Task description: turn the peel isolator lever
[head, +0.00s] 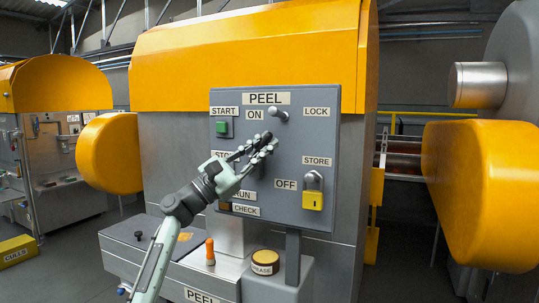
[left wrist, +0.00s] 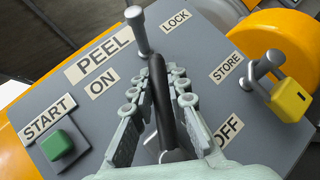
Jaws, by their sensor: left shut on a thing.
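The peel isolator lever (left wrist: 162,105) has a black handle and sits on the grey PEEL panel (head: 230,165). In the left wrist view the handle lies between the two fingers of my left gripper (head: 258,147), its tip towards the grey pin (left wrist: 137,32) near the ON label (left wrist: 101,83). My left gripper is shut on the handle. In the head view the fingers largely hide the lever, and its pivot is hard to see. The OFF label (head: 286,184) is at the lower right. My right gripper is not in view.
A yellow padlock (head: 312,200) hangs at STORE on the panel's right. A green START button (head: 222,128) is at the upper left. Below the panel stand an orange-handled control (head: 210,250) and a round GREASE cap (head: 265,262). A rounded yellow housing (head: 480,190) stands at the right.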

